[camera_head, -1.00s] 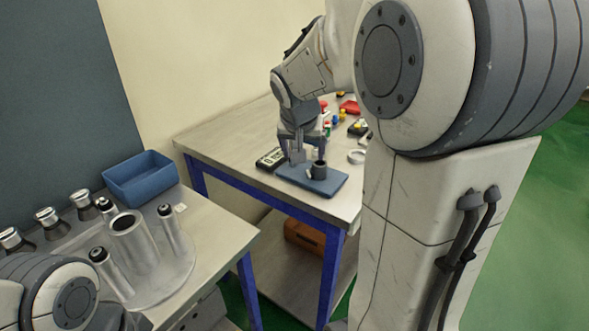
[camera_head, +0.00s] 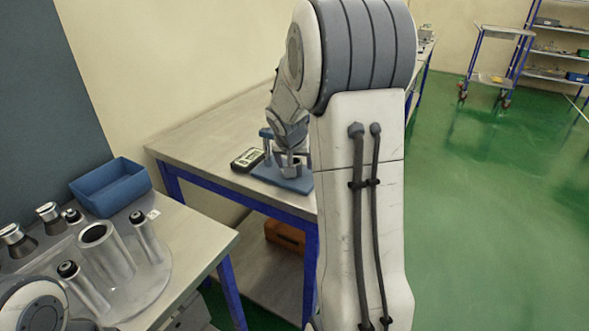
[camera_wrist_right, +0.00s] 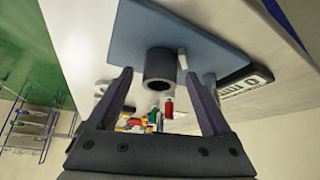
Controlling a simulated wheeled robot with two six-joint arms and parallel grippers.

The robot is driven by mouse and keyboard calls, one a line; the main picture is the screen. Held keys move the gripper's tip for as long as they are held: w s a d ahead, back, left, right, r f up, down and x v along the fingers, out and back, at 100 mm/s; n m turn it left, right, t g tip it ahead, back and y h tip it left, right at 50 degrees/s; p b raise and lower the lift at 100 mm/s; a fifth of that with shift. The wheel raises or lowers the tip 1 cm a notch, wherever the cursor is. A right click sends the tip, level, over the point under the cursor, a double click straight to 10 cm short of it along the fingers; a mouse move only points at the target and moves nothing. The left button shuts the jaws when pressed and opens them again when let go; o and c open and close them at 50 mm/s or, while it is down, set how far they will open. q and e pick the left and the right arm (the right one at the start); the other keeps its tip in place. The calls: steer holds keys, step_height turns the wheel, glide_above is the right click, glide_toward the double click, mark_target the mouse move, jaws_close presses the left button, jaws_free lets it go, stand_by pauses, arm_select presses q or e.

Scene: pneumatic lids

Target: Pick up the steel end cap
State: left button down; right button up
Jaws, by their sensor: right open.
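Two short pieces with shiny steel tops and dark lower parts, a front one (camera_head: 14,236) and a back one (camera_head: 49,212), stand at the left of the near table; I cannot tell whether either is the steel end cap. A dark grey hollow cylinder (camera_wrist_right: 160,66) stands on a blue plate (camera_wrist_right: 125,38) on the far table. My right gripper (camera_wrist_right: 158,76) is open, its fingers on either side of that cylinder in the wrist view, with nothing held. It also shows over the plate in the head view (camera_head: 287,165). My left arm shows at lower left; its gripper is out of view.
A blue bin (camera_head: 110,188) stands on the near table beside a wide steel tube (camera_head: 106,250) and black-topped rods (camera_head: 146,238). A black-and-white device (camera_head: 247,159) lies beside the plate. Small coloured items (camera_wrist_right: 140,122) lie beyond the cylinder. An orange-brown box (camera_head: 284,236) sits on the lower shelf.

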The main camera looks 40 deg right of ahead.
jaws_close()
steer(key=shift+r, duration=0.2)
